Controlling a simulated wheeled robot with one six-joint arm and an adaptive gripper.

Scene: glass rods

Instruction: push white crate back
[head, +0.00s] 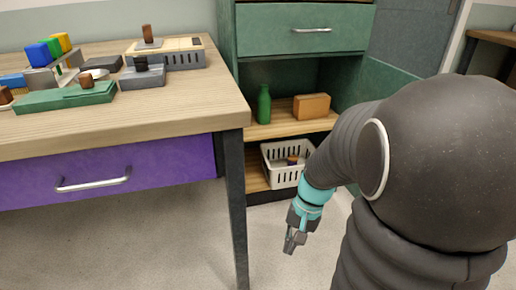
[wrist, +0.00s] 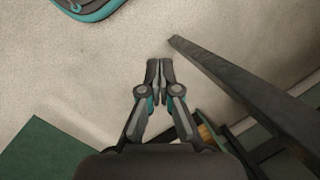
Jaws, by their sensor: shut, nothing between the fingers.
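The white crate (head: 283,172) is a slotted basket on the lower shelf of the green cabinet, and a dark item with a brown part lies in it. Its right side is partly hidden behind my arm. My gripper (head: 290,243) points down in front of the cabinet, below and in front of the crate and apart from it. In the wrist view my gripper (wrist: 159,66) has its fingertips together over bare floor, with nothing between them. I cannot make out the crate clearly in the wrist view.
A green bottle (head: 264,105) and an orange-brown box (head: 311,107) stand on the shelf above. The desk's dark leg (head: 233,200) is left of my gripper; a dark leg (wrist: 250,90) also shows in the wrist view. The green cabinet door (head: 408,45) stands open. Floor (head: 130,245) is clear under the desk.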

